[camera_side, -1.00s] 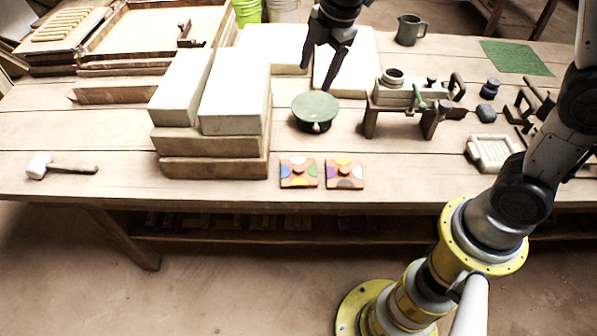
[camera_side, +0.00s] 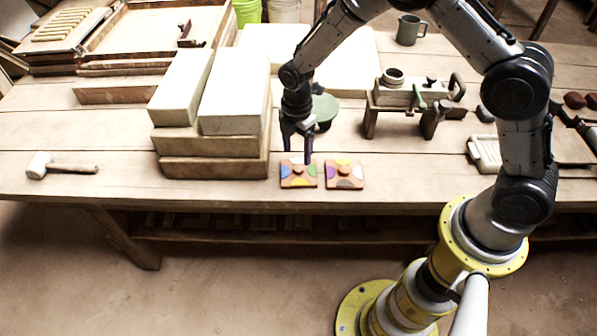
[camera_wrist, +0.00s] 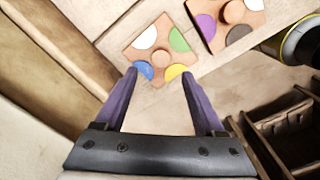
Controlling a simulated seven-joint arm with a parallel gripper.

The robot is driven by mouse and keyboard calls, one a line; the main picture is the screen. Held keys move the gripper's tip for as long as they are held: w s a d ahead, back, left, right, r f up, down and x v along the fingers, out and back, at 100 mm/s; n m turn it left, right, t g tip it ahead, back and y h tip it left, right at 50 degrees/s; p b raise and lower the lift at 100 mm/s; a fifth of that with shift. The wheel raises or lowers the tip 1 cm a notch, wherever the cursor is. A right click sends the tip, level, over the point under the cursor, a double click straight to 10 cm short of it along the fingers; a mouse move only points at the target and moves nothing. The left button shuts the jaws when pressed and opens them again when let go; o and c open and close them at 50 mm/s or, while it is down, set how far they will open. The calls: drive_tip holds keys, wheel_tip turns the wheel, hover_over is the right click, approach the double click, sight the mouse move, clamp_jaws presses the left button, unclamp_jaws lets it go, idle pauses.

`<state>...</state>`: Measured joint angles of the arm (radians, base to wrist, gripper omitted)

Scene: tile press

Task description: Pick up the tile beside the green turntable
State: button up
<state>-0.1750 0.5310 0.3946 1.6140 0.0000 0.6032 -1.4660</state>
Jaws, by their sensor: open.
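Two orange-brown square tiles with a round centre knob lie side by side near the table's front edge. The left tile (camera_side: 298,180) has white, green, blue and yellow patches; it also shows in the wrist view (camera_wrist: 183,57). The right tile (camera_side: 344,181) has purple, yellow and dark patches and shows partly in the wrist view (camera_wrist: 241,22). The green turntable (camera_side: 326,108) stands behind them, partly hidden by my arm. My gripper (camera_side: 298,157) points down just above the left tile, open and empty. In the wrist view its fingertips (camera_wrist: 159,74) frame that tile's near corner.
Stacked plaster and wooden blocks (camera_side: 214,168) rise just left of my gripper. A small wooden bench (camera_side: 370,122) with a pot stands to the right. A mallet (camera_side: 70,168) lies far left. The table front between mallet and blocks is clear.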

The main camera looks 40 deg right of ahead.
sight(298, 167)
drive_tip(key=shift+d+f, duration=0.2)
drive_tip(key=shift+f, duration=2.65)
clamp_jaws()
